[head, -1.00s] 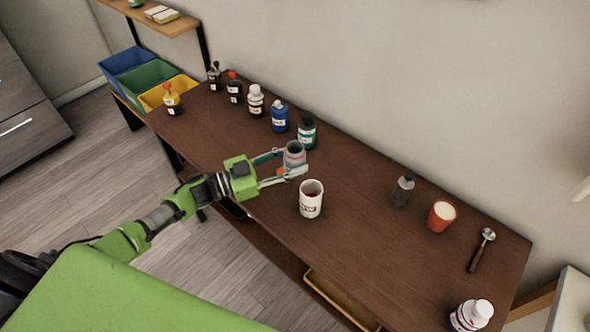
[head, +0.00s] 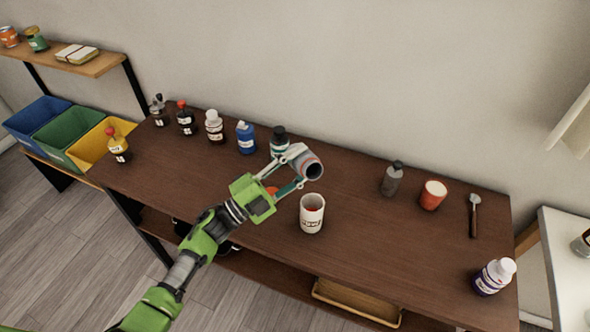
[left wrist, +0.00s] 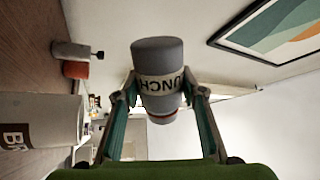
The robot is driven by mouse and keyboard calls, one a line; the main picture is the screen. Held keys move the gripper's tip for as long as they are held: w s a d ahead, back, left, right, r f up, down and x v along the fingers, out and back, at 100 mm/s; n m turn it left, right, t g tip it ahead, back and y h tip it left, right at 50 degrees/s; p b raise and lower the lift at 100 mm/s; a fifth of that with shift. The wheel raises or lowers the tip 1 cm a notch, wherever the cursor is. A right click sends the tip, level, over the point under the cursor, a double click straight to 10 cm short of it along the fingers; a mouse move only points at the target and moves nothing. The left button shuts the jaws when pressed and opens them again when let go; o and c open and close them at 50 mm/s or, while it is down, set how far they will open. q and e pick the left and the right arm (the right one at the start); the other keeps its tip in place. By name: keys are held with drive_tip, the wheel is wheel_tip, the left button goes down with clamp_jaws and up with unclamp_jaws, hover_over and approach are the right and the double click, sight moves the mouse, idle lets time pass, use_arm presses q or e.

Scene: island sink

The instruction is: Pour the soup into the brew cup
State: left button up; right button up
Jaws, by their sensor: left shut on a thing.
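The left wrist view also shows the can (left wrist: 158,60), with a pale label reading "UNCH", between the fingers. The white brew cup (head: 312,220) stands upright on the table, apart from the can, with something red inside. It also shows in the left wrist view (left wrist: 45,122). I see no stream between them.
The brown table (head: 380,240) has several bottles along its back left, including a blue one (head: 246,138).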

sight(304, 156)
use_arm(q)
drive_tip(key=r+m+g+h+b, duration=0.1)
drive_tip(key=m+b, duration=0.1)
drive_tip(key=m, duration=0.1)
drive_tip(key=r+m+g+b, duration=0.1)
drive_tip(key=m+b, duration=0.1)
drive_tip(key=m, duration=0.2)
drive_tip(key=r+m+g+h+b, duration=0.1)
drive_tip(key=m+g+b, duration=0.1)
drive_tip(key=m+b, duration=0.1)
drive_tip(key=shift+s+d+h, duration=0.15)
drive_tip(key=shift+s+h, duration=0.15)
drive_tip(key=shift+s, duration=0.1)
drive_tip(key=shift+s+r+m+g+b, duration=0.1)
drive_tip(key=shift+r+m+g+b, duration=0.15)
drive_tip(key=shift+m, duration=0.35)
drive_tip(key=shift+s+r+m+g+b, duration=0.1)
drive_tip(key=shift+m+g+b, duration=0.25)
drive_tip(key=shift+m, duration=0.25)
drive_tip(key=shift+d+r+m+g, duration=0.15)
drive_tip(key=shift+r+m+g, duration=0.2)
drive_tip(key=shift+m, duration=0.25)
